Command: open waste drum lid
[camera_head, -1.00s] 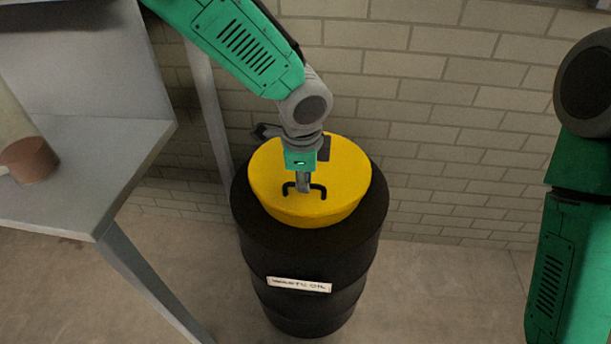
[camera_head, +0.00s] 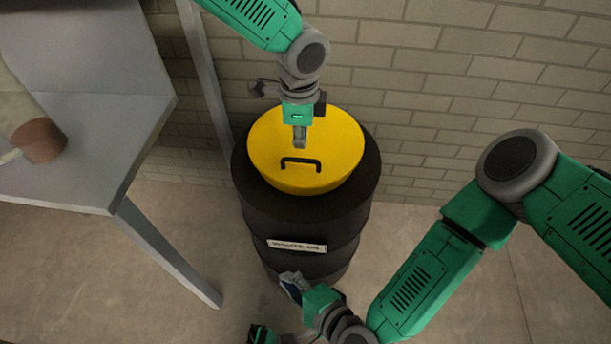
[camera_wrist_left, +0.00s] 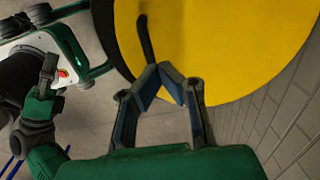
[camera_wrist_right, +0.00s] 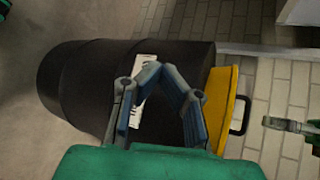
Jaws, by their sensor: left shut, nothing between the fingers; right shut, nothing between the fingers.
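The black waste drum (camera_head: 290,220) stands upright on the floor by the brick wall. In the left wrist view the handle (camera_wrist_left: 145,38) is beyond the shut fingers (camera_wrist_left: 166,72). My right gripper (camera_head: 290,285) is shut and empty, low in front of the drum. The right wrist view shows the drum (camera_wrist_right: 85,85) and lid (camera_wrist_right: 220,95) lying sideways in the picture.
A grey metal table (camera_head: 80,130) stands at the left, with a leg near the drum and a pot-like object (camera_head: 40,142) on it. The brick wall (camera_head: 450,100) is close behind the drum. The floor at right is clear.

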